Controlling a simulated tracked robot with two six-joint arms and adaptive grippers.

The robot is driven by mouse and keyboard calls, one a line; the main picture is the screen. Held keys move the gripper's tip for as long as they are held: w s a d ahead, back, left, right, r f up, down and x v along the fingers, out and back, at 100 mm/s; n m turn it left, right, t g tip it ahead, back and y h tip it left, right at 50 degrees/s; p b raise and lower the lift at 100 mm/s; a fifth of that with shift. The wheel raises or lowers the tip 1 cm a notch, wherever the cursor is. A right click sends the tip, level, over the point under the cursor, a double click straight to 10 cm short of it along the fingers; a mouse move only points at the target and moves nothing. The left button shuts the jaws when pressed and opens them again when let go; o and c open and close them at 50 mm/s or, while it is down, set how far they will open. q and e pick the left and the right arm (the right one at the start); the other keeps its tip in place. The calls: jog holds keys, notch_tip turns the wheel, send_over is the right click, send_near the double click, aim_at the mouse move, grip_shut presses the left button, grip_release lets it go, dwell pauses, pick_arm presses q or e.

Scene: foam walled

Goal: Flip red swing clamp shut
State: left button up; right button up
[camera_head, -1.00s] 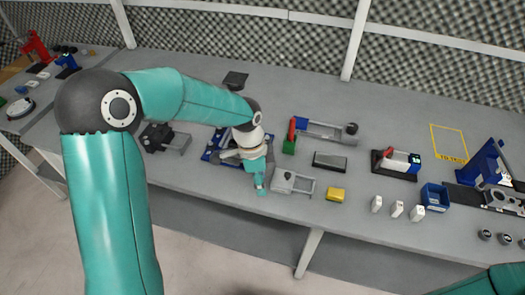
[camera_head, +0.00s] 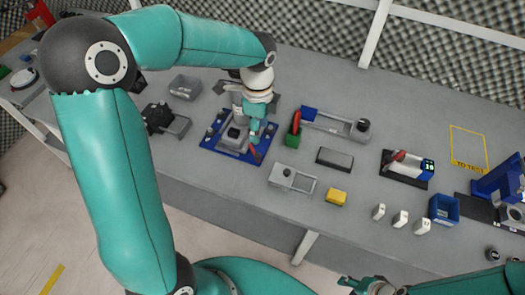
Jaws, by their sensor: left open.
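A blue fixture plate (camera_head: 209,143) lies on the bench left of centre, with a grey block (camera_head: 235,133) on it. A small red lever (camera_head: 254,152), which looks like the red swing clamp's handle, lies at the plate's right front part. Whether the clamp is open or shut is too small to tell. My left gripper (camera_head: 240,113) is open and empty above the back of the plate, apart from the red lever as far as I can see. My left wrist hides the plate's back right part. My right gripper (camera_head: 366,286) shows at the bottom edge, far from the fixture; its jaws are unclear.
A green block with a red-handled tool (camera_head: 296,122) stands just right of the plate. A grey slotted fixture (camera_head: 292,178), a dark block (camera_head: 335,158) and a yellow block (camera_head: 336,197) lie further right. A black clamp device (camera_head: 160,119) and a grey bin (camera_head: 185,87) are left.

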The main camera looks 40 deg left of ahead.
aim_at(259, 154)
pick_arm(q)
notch_tip(259, 154, down, 11)
jog(key=shift+s+r, duration=0.1)
dwell(0.3)
